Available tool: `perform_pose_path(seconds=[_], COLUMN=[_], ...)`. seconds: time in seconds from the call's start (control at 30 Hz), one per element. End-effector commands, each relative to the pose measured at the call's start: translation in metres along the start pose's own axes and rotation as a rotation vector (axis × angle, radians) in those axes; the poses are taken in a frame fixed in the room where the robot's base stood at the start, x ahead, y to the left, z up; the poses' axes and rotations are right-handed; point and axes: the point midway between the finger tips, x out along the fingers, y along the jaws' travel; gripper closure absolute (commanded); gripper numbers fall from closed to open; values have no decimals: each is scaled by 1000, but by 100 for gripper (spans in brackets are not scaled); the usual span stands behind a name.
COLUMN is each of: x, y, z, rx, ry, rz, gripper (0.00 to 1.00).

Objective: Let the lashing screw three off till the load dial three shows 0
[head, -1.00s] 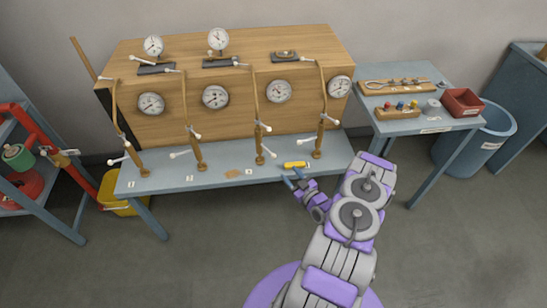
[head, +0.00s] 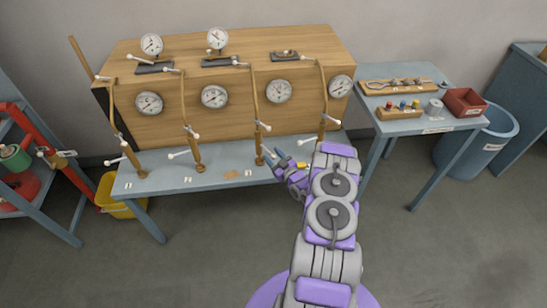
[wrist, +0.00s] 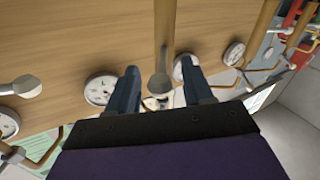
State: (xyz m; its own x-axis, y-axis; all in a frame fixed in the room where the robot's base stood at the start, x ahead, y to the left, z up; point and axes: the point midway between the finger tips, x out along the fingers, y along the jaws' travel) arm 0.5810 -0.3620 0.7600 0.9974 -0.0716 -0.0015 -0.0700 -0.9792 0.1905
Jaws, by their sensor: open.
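Lashing screw three (head: 258,148), a brown upright rod with white-tipped cross handles, stands third from the left on the bench near a small number tag. Load dial three (head: 279,91) is the third round white dial on the wooden front; its needle is too small to read. My gripper (head: 273,156) is open, just right of the lower part of screw three. In the wrist view the open fingers (wrist: 160,85) sit either side of a pale rounded handle end on a brown rod, with no clear contact; I cannot tell which handle it is.
Similar screws stand at left (head: 198,158) and right (head: 321,125), the right one partly hidden by my arm. A yellow item (head: 302,164) lies on the bench (head: 215,182) beside my gripper. A side table (head: 440,123) at right holds a red bin (head: 464,101). Floor in front is free.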

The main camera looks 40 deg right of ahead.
Motion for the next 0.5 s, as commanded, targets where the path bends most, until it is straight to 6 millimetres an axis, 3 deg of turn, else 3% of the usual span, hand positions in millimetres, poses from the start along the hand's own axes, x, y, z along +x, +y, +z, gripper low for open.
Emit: perform_pose_path(seconds=[0.1, 0.5], x=[0, 0], y=[0, 0], z=[0, 0], rx=[0, 0], ry=[0, 0], rz=[0, 1], gripper=[49, 87])
